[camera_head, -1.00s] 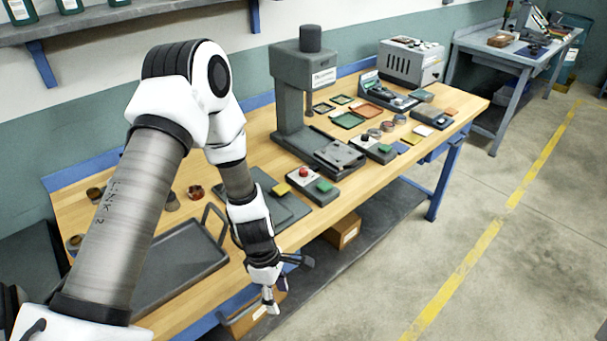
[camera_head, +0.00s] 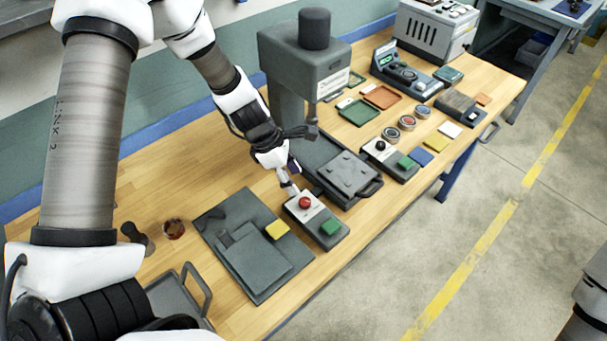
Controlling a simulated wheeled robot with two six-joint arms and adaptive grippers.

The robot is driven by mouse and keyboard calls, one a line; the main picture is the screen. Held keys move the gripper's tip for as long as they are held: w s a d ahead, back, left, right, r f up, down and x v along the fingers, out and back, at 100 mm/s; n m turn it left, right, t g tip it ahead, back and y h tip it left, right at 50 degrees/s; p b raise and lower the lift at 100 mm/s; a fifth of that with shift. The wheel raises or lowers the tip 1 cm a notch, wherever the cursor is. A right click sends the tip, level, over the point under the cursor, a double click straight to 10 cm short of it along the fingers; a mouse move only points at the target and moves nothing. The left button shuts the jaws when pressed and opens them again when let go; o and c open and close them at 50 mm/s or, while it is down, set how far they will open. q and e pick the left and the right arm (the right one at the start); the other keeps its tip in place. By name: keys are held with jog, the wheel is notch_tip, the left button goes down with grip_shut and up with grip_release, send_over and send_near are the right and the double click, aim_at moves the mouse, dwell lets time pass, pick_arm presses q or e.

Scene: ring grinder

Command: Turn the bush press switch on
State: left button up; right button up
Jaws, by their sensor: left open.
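A grey switch box (camera_head: 319,224) with a red knob (camera_head: 305,203) and a green button (camera_head: 331,227) sits on the wooden bench. A second box (camera_head: 391,160) with a black knob and a green button lies further right. The tall grey press (camera_head: 300,70) stands behind them; I cannot tell from labels which box belongs to it. My left gripper (camera_head: 292,182) is open and empty, pointing down. Its fingertips are just above and behind the red knob in the picture; contact is not clear. My right gripper is out of view.
A dark plate (camera_head: 255,258) with a yellow block lies left of the red-knob box. The press's base plate (camera_head: 345,175) is close on its right. A handled tray (camera_head: 180,300) is at the lower left. Bare wood lies left of the press.

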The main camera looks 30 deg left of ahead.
aim_at(304, 199)
pick_arm(q)
jog(key=d+f+b, duration=0.1)
jog(key=s+d+f+b, duration=0.1)
jog(key=f+b, duration=0.1)
jog(key=f, duration=0.1)
jog(key=shift+s+d+b, duration=0.3)
jog(key=shift+s+d, duration=0.05)
jog(key=shift+d, duration=0.05)
jog(key=shift+w+d+f+b, duration=0.15)
jog(key=shift+w+f+b, duration=0.35)
jog(key=shift+f, duration=0.55)
jog(key=shift+w+f, duration=0.2)
jog(key=shift+w, duration=0.2)
jog(key=shift+s+r, duration=0.2)
jog(key=shift+r, duration=0.05)
jog(key=shift+s+r, duration=0.15)
jog(key=shift+s, duration=0.05)
jog(key=c, duration=0.5)
jog(key=shift+d, duration=0.1)
jog(key=c, duration=0.5)
grip_shut()
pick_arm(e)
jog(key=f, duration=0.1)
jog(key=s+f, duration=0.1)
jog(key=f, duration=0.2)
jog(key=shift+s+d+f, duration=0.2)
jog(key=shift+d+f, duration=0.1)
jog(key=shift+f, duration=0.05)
